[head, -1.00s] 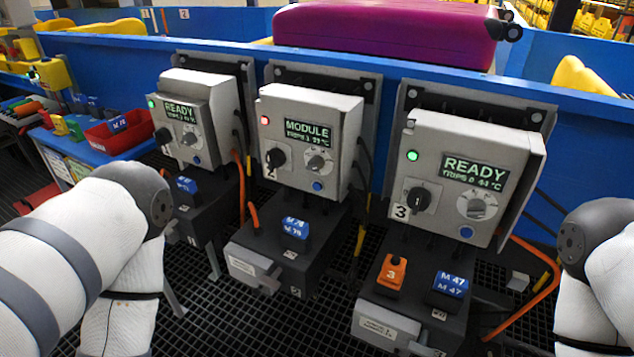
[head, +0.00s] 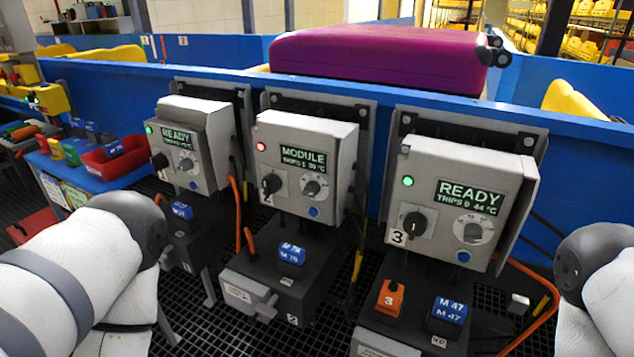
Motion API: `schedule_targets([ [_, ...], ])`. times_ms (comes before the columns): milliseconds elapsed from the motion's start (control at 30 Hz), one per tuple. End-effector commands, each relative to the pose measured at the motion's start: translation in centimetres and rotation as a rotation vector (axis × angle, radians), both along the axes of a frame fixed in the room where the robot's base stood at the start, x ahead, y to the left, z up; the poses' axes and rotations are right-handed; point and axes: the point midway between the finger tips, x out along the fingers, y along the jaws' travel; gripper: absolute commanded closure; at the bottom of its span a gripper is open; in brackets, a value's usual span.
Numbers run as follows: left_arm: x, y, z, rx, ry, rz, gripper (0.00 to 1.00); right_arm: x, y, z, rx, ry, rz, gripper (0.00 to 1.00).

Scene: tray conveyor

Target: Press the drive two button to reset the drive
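The drive two box (head: 304,165) is the middle of three grey drive boxes. Its screen (head: 303,160) reads MODULE with a trips line below, and its lamp (head: 261,147) is red. Its blue button (head: 314,211) sits at the lower right of the front face, below a dial. A blue module marked M 70 or similar (head: 291,254) sits on the black base below. Parts of both my arms show at the left and right edges. Neither gripper is in view.
The drive one box (head: 190,145) at left and drive three box (head: 461,200) at right read READY with green lamps. An orange block marked 3 (head: 390,298) and a blue M 47 module (head: 446,315) sit below drive three. A red bin (head: 115,160) stands left. A purple suitcase (head: 385,57) lies behind.

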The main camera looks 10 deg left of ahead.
Motion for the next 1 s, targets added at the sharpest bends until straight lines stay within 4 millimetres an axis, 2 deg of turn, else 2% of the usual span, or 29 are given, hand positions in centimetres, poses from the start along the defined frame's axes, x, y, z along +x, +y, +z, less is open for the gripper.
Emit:
schedule_targets([
  [367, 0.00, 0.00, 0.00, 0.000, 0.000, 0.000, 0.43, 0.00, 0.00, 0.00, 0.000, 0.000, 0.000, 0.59],
  [467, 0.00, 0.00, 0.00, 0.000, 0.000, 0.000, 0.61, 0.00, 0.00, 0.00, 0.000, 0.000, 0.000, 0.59],
  [633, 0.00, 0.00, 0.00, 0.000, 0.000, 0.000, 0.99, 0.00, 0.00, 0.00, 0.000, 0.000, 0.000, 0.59],
  [1000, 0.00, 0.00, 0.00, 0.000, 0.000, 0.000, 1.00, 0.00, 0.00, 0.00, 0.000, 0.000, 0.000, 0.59],
])
